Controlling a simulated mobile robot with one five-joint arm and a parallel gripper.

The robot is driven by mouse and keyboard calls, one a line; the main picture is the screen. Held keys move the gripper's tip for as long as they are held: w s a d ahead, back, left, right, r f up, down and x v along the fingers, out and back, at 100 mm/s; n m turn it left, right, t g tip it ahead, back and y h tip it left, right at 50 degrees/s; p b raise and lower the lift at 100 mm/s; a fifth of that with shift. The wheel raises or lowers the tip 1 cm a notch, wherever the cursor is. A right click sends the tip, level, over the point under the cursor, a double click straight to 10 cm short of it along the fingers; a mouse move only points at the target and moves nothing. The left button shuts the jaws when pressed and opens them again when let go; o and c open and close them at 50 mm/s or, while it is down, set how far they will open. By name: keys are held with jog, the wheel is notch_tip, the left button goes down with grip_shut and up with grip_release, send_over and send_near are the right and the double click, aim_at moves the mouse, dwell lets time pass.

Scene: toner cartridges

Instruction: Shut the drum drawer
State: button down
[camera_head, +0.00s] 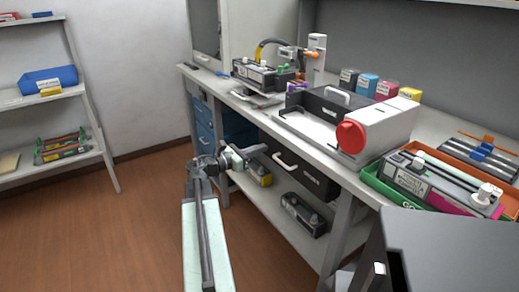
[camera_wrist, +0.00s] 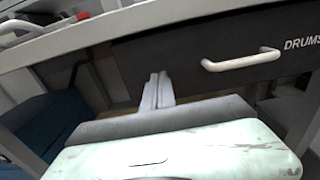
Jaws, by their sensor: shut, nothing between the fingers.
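The drum drawer (camera_head: 308,178) is a dark front with a pale bar handle, under the workbench's front edge. In the wrist view the drawer front (camera_wrist: 190,62) spans the top right, marked "DRUMS", with its white handle (camera_wrist: 240,61) right of my fingers. I cannot tell how far it stands out. My gripper (camera_head: 262,149) is shut and empty by the drawer's left part, left of the handle. In the wrist view my gripper (camera_wrist: 159,77) has its fingertips together against the lower left of the drawer front; whether they touch it I cannot tell.
The workbench (camera_head: 237,104) carries a black-and-white machine with a red knob (camera_head: 351,137) and a green tray (camera_head: 372,180). Cartridges lie on the lower shelf (camera_head: 285,218). Blue drawers (camera_head: 204,125) stand left of the drum drawer. The wooden floor at left is clear.

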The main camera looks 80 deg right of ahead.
jog(key=v, duration=1.3)
jog(key=shift+w, duration=0.25)
jog(key=w+a+f+n+t+h, duration=0.1)
jog(key=w+a+t, duration=0.1)
jog(key=w+a, duration=0.35)
jog(key=w+a+f+n+t, duration=0.2)
jog(key=w+a, duration=0.1)
jog(key=w, duration=0.5)
jog(key=w+a+f+n+t+h, duration=0.1)
jog(key=w+a+t, duration=0.25)
jog(key=w, duration=0.35)
jog(key=w+a+f+t+y, duration=0.1)
jog(key=w+a+f, duration=0.25)
jog(key=a, duration=0.25)
jog(key=w+a+f+t+y, duration=0.2)
jog(key=w+a+f, duration=0.1)
jog(key=w+a, duration=0.25)
jog(key=w+a+f+m+t+y, duration=0.1)
jog(key=a+f+m+y, duration=0.3)
jog(key=a, duration=0.8)
jog(key=w+a+f+m+y, duration=0.1)
jog(key=a+f+m+y, duration=0.35)
jog(key=a, duration=0.65)
jog(key=w+a+f+m+t+y, duration=0.1)
jog(key=a+f+m+y, duration=0.35)
jog(key=a, duration=0.75)
notch_tip(320, 180, up, 34)
jog(key=p, duration=3.4)
jog(key=shift+w+f+h, duration=0.2)
jog(key=shift+h, duration=0.2)
